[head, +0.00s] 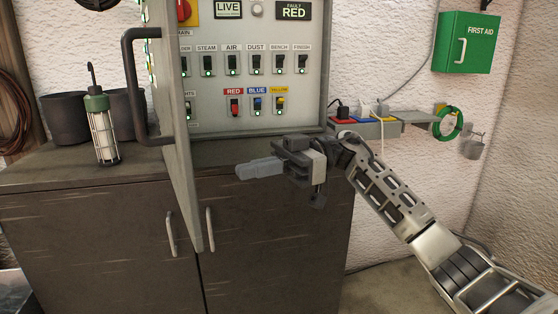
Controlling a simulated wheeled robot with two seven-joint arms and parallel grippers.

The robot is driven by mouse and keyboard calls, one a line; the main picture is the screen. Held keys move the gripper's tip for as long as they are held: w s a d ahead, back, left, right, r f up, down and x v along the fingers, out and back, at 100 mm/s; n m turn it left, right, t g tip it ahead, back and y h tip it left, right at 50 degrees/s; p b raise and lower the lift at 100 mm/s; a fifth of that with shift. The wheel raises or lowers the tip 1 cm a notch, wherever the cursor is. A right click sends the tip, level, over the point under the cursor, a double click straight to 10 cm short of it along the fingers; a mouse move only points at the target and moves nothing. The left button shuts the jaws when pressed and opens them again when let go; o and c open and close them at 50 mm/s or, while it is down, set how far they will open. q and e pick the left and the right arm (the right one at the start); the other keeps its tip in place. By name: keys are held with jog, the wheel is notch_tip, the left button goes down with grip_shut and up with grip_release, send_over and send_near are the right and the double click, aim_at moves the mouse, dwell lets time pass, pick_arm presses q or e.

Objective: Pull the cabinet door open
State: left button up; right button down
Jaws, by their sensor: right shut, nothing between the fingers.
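The grey cabinet door (178,130) stands swung out toward me and is seen nearly edge-on. Its dark bar handle (130,85) is on the left side of the door. The open cabinet shows a switch panel (210,95) with rows of labelled switches and small green lights. My right gripper (250,169) is shut and empty. It points left in front of the panel's lower edge, to the right of the door and apart from its handle. My left gripper is not in view.
Below is a dark wooden cupboard (275,240) with two pale handles. A green lantern (102,125) and dark pots (65,118) stand on its top at left. A first aid box (466,44) hangs at right, above a small shelf (375,128) with plugs and cables.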

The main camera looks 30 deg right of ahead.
jog(key=a, duration=0.7)
jog(key=shift+p, duration=0.35)
jog(key=shift+w, duration=0.1)
